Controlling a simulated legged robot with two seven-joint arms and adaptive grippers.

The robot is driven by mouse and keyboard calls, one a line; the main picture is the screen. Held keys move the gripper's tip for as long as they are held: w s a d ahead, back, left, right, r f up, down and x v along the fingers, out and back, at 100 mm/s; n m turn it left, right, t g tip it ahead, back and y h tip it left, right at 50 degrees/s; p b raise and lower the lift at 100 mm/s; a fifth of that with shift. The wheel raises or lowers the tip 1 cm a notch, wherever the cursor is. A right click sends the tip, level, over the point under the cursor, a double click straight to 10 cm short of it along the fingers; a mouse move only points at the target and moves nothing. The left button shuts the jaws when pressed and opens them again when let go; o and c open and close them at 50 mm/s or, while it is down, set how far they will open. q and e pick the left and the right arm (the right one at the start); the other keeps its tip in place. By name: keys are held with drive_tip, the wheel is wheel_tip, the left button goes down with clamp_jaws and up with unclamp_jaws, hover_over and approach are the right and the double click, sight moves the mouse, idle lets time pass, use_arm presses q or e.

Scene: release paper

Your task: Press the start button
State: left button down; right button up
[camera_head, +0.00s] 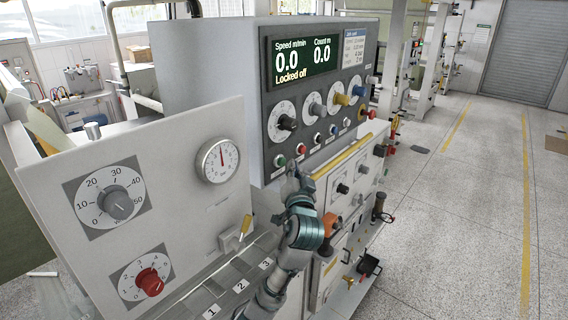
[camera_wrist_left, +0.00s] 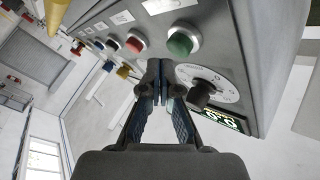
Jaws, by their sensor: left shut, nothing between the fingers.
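A green round button (camera_head: 280,160) sits at the lower left of the grey control panel (camera_head: 262,110), with a red button (camera_head: 301,149) to its right. The labels near the buttons are too small to read. My left gripper (camera_head: 293,172) is shut and empty, just below the green button. In the left wrist view the shut fingertips (camera_wrist_left: 163,68) lie near the green button (camera_wrist_left: 183,40), with the red button (camera_wrist_left: 136,41) to the left. I cannot tell whether the fingers touch the panel. My right gripper is not in view.
The display (camera_head: 300,62) reads 0.0 for speed and count, and "Locked off". A row of dials (camera_head: 287,122) sits above the buttons. A yellow bar (camera_head: 341,158) runs below the panel. A lower board with a gauge (camera_head: 218,161) stands left. Open floor (camera_head: 470,200) lies right.

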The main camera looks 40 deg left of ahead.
use_arm(q)
drive_tip(key=d+p, duration=0.1)
drive_tip(key=d, duration=0.4)
drive_tip(key=shift+s, duration=0.2)
idle(0.7)
